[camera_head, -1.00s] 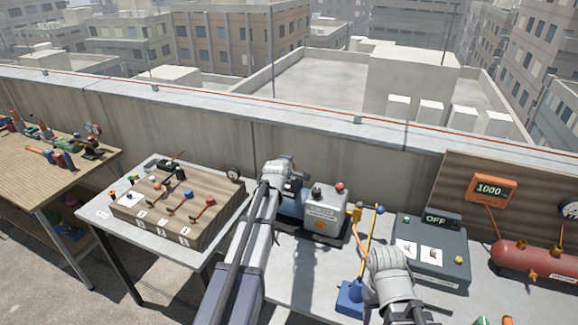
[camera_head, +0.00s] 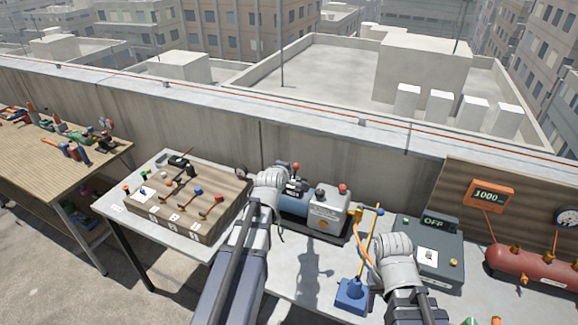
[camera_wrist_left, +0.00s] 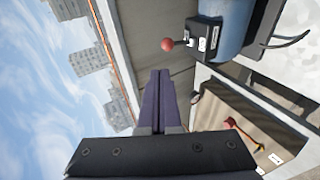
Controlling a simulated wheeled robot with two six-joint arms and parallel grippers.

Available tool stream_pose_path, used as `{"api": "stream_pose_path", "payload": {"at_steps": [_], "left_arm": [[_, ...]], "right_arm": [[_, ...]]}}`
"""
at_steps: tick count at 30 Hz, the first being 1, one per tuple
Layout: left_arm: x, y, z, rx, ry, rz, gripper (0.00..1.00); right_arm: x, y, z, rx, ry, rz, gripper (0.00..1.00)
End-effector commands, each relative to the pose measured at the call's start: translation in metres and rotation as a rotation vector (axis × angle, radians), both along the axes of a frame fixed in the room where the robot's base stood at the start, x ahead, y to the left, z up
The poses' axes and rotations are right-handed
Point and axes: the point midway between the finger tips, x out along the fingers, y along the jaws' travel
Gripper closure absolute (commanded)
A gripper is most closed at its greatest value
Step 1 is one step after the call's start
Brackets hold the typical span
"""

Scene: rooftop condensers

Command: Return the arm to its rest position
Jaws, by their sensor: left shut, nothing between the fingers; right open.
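My left arm reaches up the middle of the head view, its grey wrist (camera_head: 268,183) beside the left end of the pump-like unit; its fingers are hidden there. In the left wrist view my left gripper (camera_wrist_left: 158,85) is shut and empty, its dark fingers together. A red-knobbed lever (camera_wrist_left: 168,45) on the blue unit is near the fingertips, apart from them. My right gripper (camera_head: 394,243) is open, in front of the grey box marked OFF (camera_head: 440,240); the wrist hides most of its fingers and part of the box.
The motor unit (camera_head: 326,207) stands between my arms. A blue-based stand with a yellow rod (camera_head: 351,293) is close to my right wrist. A red tank (camera_head: 525,267) is at right. The concrete parapet (camera_head: 330,150) runs behind.

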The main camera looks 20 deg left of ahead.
Motion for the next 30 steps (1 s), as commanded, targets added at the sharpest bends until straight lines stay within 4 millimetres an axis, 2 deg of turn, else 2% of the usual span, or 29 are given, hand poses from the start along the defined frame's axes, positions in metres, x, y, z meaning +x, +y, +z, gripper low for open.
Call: {"api": "stream_pose_path", "payload": {"at_steps": [12,14,17,20,21,23,24,27,30], "left_arm": [[0.000,-0.003,-0.002,0.005,0.006,-0.007,1.00],[-0.003,-0.012,-0.008,0.027,0.031,-0.036,1.00],[-0.016,-0.046,-0.028,0.115,0.131,-0.150,1.00],[-0.045,-0.098,-0.060,0.267,0.290,-0.357,1.00],[-0.061,-0.120,-0.074,0.339,0.361,-0.458,1.00],[-0.088,-0.150,-0.092,0.445,0.464,-0.621,1.00],[-0.107,-0.168,-0.104,0.516,0.529,-0.733,1.00],[-0.159,-0.204,-0.126,0.677,0.676,-1.019,1.00],[-0.208,-0.227,-0.140,0.808,0.793,-1.285,1.00]], "right_arm": [[0.000,0.000,-0.001,0.000,0.000,0.000,0.50],[0.000,0.000,-0.002,0.000,0.000,0.000,0.50],[0.000,0.000,-0.006,0.000,0.000,0.000,0.50],[0.000,0.000,-0.012,0.000,0.000,-0.001,0.50],[0.000,0.000,-0.015,0.000,0.000,-0.001,0.50],[0.000,0.000,-0.018,0.000,0.000,-0.001,0.50],[0.000,0.000,-0.021,0.000,0.000,-0.001,0.50],[0.000,0.000,-0.026,0.000,0.000,-0.001,0.50],[0.000,0.000,-0.031,0.000,0.000,-0.001,0.50]]}}
